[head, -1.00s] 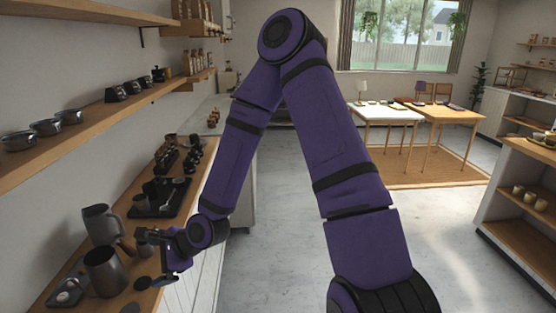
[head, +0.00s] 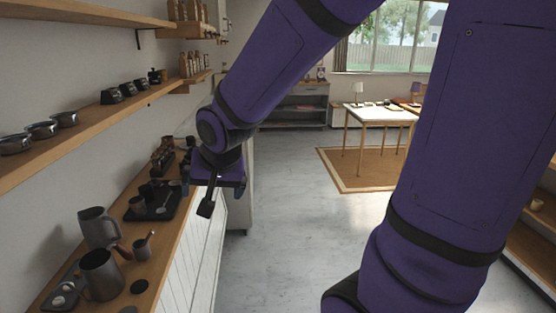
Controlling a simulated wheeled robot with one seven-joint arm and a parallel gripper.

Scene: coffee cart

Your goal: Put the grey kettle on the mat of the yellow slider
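Two grey metal vessels that look like kettles stand upright on the wooden counter at the lower left. The rear one (head: 97,227) has a spout and a brown handle; the front one (head: 101,272) is open-topped. I cannot tell which is the task's grey kettle. My gripper (head: 216,200) is in the air beyond and to the right of both, near the counter's right edge, touching neither. One dark finger hangs down; the gap between the fingers is unclear. I see nothing held. No yellow slider or its mat can be made out.
A dark tray with pale round items (head: 64,298) lies beside the front vessel. A black tray (head: 158,205) with cups stands farther back. A wooden shelf (head: 95,115) overhangs the left wall.

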